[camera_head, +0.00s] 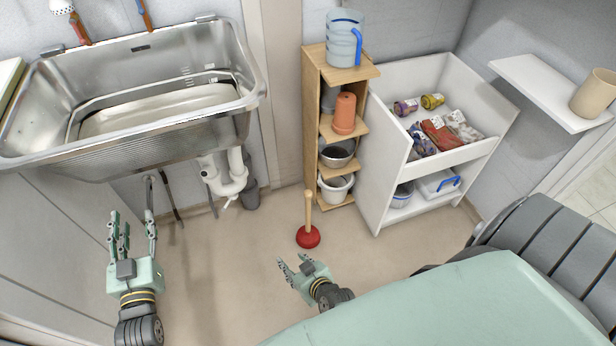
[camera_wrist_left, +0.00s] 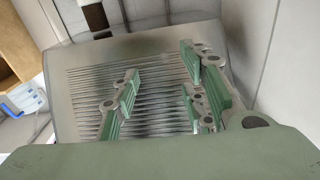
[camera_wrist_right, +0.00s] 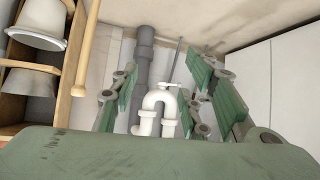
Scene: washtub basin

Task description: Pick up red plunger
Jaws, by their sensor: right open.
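The red plunger (camera_head: 308,236) stands upright on the floor in the head view, in front of the narrow wooden shelf. Its pale wooden handle (camera_head: 308,205) points up. In the right wrist view the handle (camera_wrist_right: 87,50) shows at the upper left, left of the fingers; the red cup is not visible there. My right gripper (camera_head: 292,265) is open and empty, just in front of the plunger and apart from it. My left gripper (camera_head: 132,232) is open and empty, below the sink at the left. Its spread fingers show in the left wrist view (camera_wrist_left: 160,100).
A metal sink (camera_head: 130,110) with white drain pipes (camera_head: 226,175) is at the back left. The wooden shelf (camera_head: 312,110) holds pots and a blue-handled jug (camera_head: 344,40). A white cabinet (camera_head: 400,150) stands to its right. Floor around the plunger is clear.

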